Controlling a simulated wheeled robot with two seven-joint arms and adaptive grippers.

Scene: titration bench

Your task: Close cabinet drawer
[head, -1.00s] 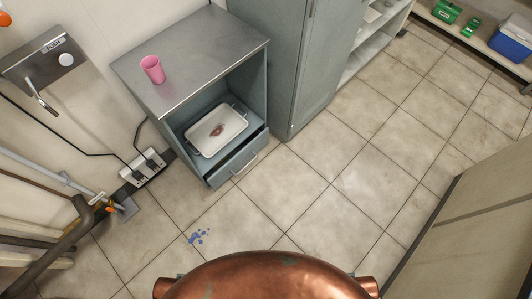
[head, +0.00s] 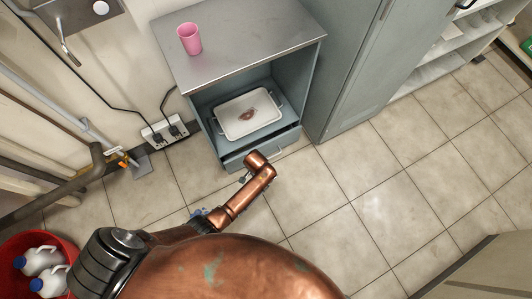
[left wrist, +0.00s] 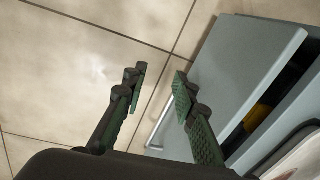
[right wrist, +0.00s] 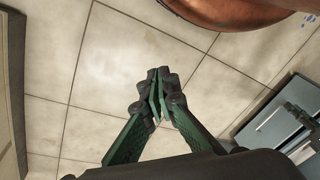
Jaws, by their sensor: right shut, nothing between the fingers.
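The grey-blue cabinet (head: 262,60) stands against the wall. Its bottom drawer (head: 236,162) is pulled partly out. In the left wrist view the drawer's front panel (left wrist: 245,65) and pale bar handle (left wrist: 161,121) show close by. My left gripper (left wrist: 157,88) is open, with the handle seen in the gap between its fingers; I cannot tell whether they touch it. My right gripper (right wrist: 159,88) is shut and empty above the floor, apart from the cabinet.
A white tray (head: 231,128) rests in the cabinet's open compartment. A pink cup (head: 189,40) stands on top. A tall locker (head: 355,85) adjoins the right side. A red tub (head: 62,240) with white jugs is at lower left. Floor to the right is clear.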

